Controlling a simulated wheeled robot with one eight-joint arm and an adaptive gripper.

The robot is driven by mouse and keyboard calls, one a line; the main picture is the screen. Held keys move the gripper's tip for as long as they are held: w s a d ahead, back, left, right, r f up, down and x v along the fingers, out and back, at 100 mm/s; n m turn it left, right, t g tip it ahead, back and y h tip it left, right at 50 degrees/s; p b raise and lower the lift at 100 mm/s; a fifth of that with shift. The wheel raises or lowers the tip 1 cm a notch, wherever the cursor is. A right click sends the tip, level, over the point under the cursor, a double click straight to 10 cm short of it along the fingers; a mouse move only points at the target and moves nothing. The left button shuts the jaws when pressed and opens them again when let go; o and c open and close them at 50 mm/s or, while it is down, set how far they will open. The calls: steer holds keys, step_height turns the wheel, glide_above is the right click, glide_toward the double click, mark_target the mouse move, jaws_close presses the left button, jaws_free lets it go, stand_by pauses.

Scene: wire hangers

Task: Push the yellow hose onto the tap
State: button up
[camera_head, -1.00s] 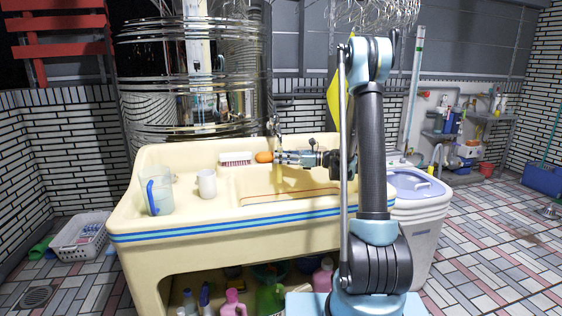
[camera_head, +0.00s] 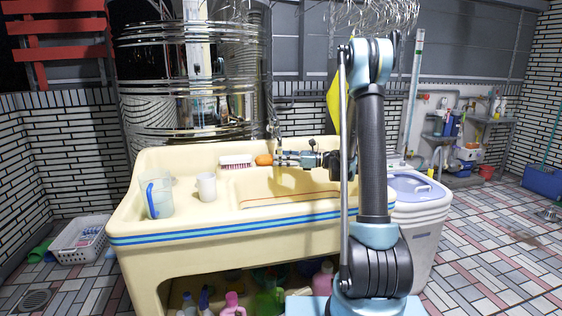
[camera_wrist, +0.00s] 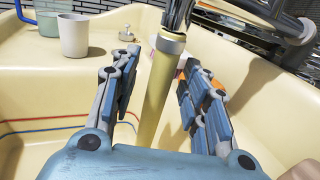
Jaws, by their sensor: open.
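The yellow hose (camera_wrist: 155,95) stands nearly upright in the wrist view, between the two fingers of my gripper (camera_wrist: 160,75). The fingers are open, one on each side, with a gap at least on the left. The hose's upper end has a pale collar (camera_wrist: 172,42). The dark metal tap (camera_wrist: 179,14) meets the collar from above; how far it goes in cannot be told. In the head view my gripper (camera_head: 276,159) is over the basin, just below the tap (camera_head: 276,128). The hose's lower part is hidden by my gripper in the wrist view.
The cream sink (camera_head: 185,231) holds a clear jug (camera_head: 159,199), a white cup (camera_head: 206,186) and a brush (camera_head: 236,161). An orange object (camera_head: 264,160) is close to my fingertips in the head view.

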steer(key=shift+d, duration=0.1)
steer(key=s+d, duration=0.2)
steer(key=d, duration=1.6)
steer(key=shift+d, duration=0.35)
steer(key=shift+s+f, duration=0.1)
steer(key=shift+s, duration=0.05)
